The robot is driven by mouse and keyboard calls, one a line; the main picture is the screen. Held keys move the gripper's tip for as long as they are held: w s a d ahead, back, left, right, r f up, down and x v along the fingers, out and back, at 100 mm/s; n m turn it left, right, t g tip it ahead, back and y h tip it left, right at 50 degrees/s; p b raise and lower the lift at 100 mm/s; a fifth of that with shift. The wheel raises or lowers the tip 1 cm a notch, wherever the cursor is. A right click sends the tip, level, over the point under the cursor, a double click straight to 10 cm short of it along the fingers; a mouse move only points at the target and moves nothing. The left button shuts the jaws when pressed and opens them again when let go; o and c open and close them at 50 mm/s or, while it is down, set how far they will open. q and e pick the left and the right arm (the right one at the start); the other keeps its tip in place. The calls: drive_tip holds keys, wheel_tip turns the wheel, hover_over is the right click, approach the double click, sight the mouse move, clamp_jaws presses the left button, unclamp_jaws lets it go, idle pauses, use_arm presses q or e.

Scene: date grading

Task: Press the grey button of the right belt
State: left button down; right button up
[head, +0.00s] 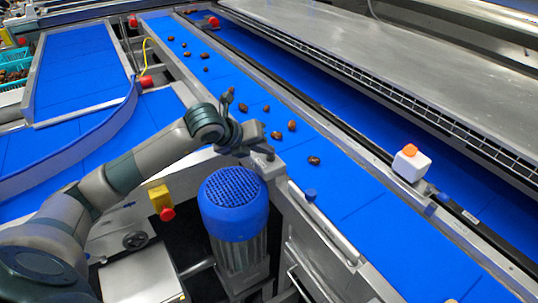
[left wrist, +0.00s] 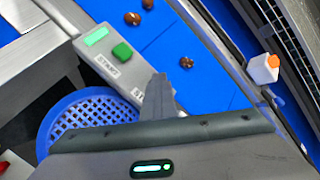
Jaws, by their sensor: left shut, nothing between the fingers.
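The right belt (head: 373,210) is a long blue belt with brown dates lying on it. I cannot make out a grey button; the fingers cover the strip's lower end. My left gripper (head: 266,153) is shut and empty, at the near edge of the right belt above the strip. Its fingers also show in the left wrist view (left wrist: 160,92). I cannot tell whether they touch the strip. My right gripper is not in view.
A blue motor cover (head: 233,203) stands just below my left gripper. A yellow box with a red button (head: 161,200) is left of it. A white box with an orange top (head: 411,165) sits on the far rail. Another blue belt (head: 80,62) lies at the left.

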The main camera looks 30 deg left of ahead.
sight(270, 159)
use_arm(q)
drive_tip(key=shift+a+f, duration=0.25)
drive_tip(key=shift+f, duration=0.4)
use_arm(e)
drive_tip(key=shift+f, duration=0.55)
use_arm(q)
drive_tip(key=shift+r, duration=0.1)
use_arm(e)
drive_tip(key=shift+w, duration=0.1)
use_arm(q)
drive_tip(key=shift+d+r, duration=0.25)
drive_tip(key=shift+r, duration=0.15)
drive_tip(key=shift+w+d+r, duration=0.15)
drive_tip(key=shift+d+r, duration=0.3)
drive_tip(key=shift+r, duration=0.05)
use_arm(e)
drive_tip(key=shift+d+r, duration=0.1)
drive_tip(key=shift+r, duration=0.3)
use_arm(q)
drive_tip(key=shift+r+p, duration=0.15)
drive_tip(key=shift+p, duration=0.2)
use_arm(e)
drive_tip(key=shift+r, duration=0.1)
